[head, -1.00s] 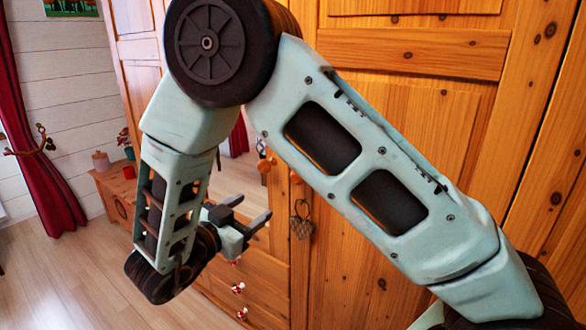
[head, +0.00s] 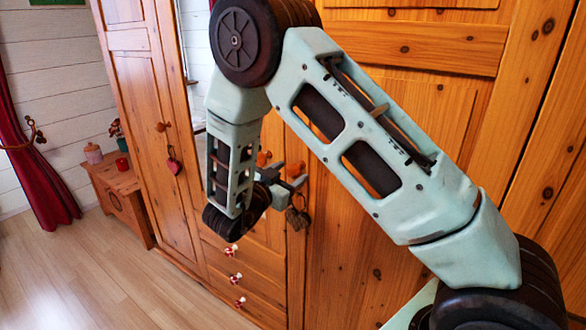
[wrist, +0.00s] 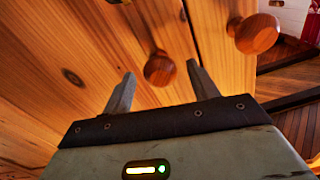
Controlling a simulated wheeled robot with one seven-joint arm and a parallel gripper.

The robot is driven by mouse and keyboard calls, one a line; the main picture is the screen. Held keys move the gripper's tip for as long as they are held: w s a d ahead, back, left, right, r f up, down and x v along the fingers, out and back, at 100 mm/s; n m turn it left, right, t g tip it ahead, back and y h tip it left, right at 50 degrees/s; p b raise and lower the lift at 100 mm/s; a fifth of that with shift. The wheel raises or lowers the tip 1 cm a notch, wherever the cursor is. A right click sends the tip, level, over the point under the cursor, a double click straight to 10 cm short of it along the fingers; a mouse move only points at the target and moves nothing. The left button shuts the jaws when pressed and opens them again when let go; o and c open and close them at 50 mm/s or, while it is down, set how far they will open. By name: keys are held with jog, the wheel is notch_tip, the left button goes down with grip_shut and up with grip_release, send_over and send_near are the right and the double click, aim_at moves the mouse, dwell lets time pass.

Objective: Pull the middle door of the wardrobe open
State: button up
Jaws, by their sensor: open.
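The wooden wardrobe (head: 455,48) fills the right of the head view. A round wooden knob (head: 263,158) shows just above my gripper (head: 300,176), in the narrow middle part beside the big right-hand door panel (head: 345,235). In the wrist view, one knob (wrist: 159,68) lies between the two spread fingertips of my open gripper (wrist: 162,70). A second knob (wrist: 257,33) is to its right, past a door seam. No grip on a knob shows, and I cannot tell if the fingers touch one. The doors look shut.
A heart-shaped ornament (head: 298,218) hangs just below my gripper. Drawers with red-and-white knobs (head: 235,279) are below left. A red heart (head: 174,166) hangs on the left door. A small chest (head: 115,182) stands beyond. The floor (head: 90,275) at left is clear.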

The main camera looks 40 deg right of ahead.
jog(key=shift+x, duration=1.15)
jog(key=c, duration=1.3)
jog(key=shift+a, duration=0.1)
